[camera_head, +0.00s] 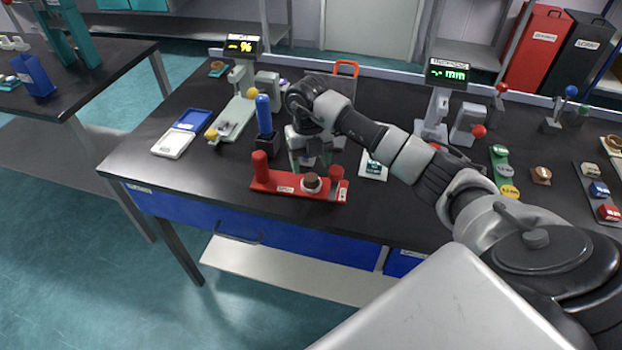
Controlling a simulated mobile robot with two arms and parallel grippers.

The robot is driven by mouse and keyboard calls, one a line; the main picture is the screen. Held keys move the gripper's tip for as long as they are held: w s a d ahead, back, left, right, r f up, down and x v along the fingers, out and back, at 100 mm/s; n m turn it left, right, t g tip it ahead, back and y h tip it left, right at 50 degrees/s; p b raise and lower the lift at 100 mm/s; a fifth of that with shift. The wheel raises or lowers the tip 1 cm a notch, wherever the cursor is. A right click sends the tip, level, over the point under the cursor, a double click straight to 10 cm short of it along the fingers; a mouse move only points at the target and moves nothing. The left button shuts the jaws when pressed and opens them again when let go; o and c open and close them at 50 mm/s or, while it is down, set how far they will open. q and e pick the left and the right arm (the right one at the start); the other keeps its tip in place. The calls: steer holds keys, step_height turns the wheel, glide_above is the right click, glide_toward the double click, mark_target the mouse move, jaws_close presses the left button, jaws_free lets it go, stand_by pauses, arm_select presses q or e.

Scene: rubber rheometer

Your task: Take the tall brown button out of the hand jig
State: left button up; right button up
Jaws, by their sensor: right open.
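The hand jig (285,184) is a low red bar near the front edge of the black bench. It has a red upright post at each end. The brown button (311,179) sits in a pale round seat on the bar, right of its middle. My right gripper (308,163) points down just behind and above the button, with its fingers open and nothing seen between them. Whether a finger touches the button cannot be told. My left gripper is not in view.
A blue-handled tool in a dark block (264,118) stands left of my right gripper. Blue and white trays (175,140) lie further left, near a device reading "%" (240,80). A white card (374,167) lies right of the jig. The bench's front left corner is clear.

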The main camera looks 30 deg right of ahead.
mark_target(311, 177)
steer(key=f, duration=0.2)
steer(key=f+p, duration=0.1)
steer(key=f, duration=0.1)
steer(key=shift+s+f, duration=0.2)
steer(key=shift+f, duration=0.05)
steer(key=shift+c, duration=0.5)
steer(key=c, duration=0.9)
